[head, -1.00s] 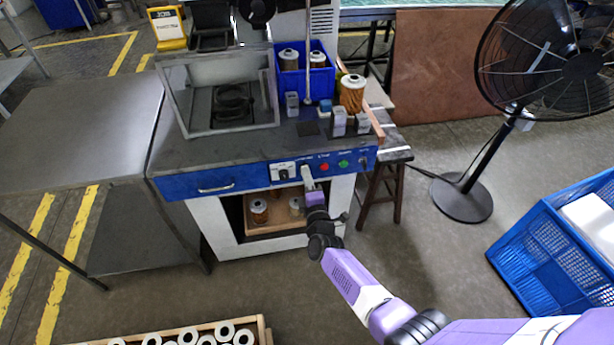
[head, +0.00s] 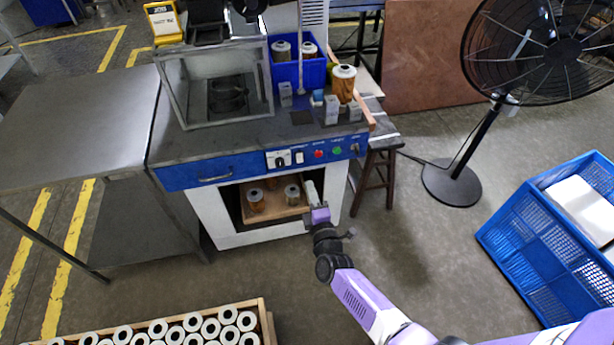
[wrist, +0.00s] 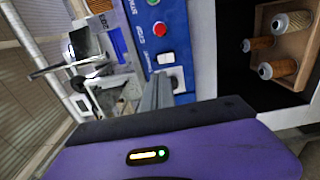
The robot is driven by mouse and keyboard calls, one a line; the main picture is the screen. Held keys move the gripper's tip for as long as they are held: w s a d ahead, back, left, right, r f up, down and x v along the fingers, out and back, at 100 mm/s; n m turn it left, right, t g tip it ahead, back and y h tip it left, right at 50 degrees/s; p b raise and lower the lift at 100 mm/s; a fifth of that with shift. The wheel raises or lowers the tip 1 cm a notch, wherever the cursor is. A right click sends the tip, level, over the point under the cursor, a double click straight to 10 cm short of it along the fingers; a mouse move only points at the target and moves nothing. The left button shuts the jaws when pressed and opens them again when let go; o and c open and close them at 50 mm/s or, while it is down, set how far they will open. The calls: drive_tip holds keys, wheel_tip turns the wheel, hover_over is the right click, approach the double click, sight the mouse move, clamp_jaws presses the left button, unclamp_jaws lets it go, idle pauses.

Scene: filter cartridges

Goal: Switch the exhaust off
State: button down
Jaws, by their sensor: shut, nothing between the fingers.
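The blue control panel (head: 262,163) runs along the front of the workbench. The rocker's position cannot be told.
Below the panel, an open shelf holds a wooden tray (head: 278,209) with filter cartridges. A stool (head: 377,175), a fan (head: 450,180) and a blue crate (head: 520,225) stand to the right. A crate of white-ended cartridges (head: 264,318) lies in front. Floor between is clear.

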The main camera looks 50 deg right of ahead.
drive_tip(key=shift+v, duration=1.4)
drive_tip(key=s+a+r+m+t+y, duration=0.2)
drive_tip(key=s+a+r+m+y, duration=0.25)
drive_tip(key=a+r+m, duration=0.4)
drive_tip(key=s+a+r+m+y, duration=0.1)
drive_tip(key=s+a+r, duration=0.3)
drive_tip(key=s, duration=0.4)
drive_tip(key=s+a+r+g+y, duration=0.1)
drive_tip(key=s+a+r, duration=0.3)
drive_tip(key=s, duration=0.5)
drive_tip(key=s+a+r+m+g+y, duration=0.1)
drive_tip(key=s+a+r+y, duration=0.2)
drive_tip(key=s, duration=0.6)
drive_tip(key=shift+a+r+m+y, duration=0.35)
drive_tip(key=shift+a+r, duration=0.25)
drive_tip(key=shift+r, duration=0.8)
